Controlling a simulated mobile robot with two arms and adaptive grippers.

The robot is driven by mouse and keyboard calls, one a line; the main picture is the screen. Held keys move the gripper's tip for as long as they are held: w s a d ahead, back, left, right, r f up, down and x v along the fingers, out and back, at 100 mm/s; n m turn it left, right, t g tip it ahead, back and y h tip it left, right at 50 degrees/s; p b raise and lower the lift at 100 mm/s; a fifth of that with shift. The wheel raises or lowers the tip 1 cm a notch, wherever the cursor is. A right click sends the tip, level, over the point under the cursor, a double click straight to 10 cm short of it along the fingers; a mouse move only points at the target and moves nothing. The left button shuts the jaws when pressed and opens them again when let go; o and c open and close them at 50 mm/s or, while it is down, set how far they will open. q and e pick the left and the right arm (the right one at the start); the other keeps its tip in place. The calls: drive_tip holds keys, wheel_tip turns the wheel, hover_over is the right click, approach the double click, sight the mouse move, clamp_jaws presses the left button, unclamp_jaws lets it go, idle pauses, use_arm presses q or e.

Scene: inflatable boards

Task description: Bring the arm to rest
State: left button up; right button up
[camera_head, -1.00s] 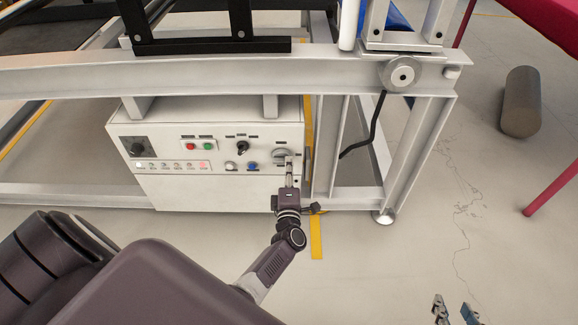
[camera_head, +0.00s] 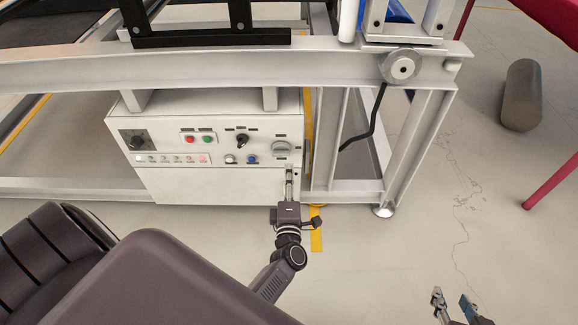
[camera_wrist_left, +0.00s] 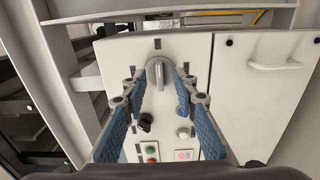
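My left gripper (camera_head: 289,172) is in front of the white control box (camera_head: 225,185), just below the grey rotary knob (camera_head: 282,148) in the head view. In the left wrist view, its two blue-padded fingers (camera_wrist_left: 158,112) are spread apart with nothing held between them. The grey knob (camera_wrist_left: 159,72) shows beyond the fingertips, between them. My right gripper (camera_head: 455,306) shows at the bottom right of the head view, over bare floor. Its two fingertips are apart with nothing between them.
The box carries a black selector (camera_head: 242,140), a red button (camera_head: 190,138), a green button (camera_head: 208,139) and several small lamps. It sits under a white steel frame (camera_head: 340,70). A grey roller (camera_head: 521,95) lies at the right. Floor between is clear.

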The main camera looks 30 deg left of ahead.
use_arm(q)
drive_tip(key=shift+s+d, duration=0.25)
drive_tip(key=shift+s, duration=0.15)
drive_tip(key=shift+w+r, duration=0.1)
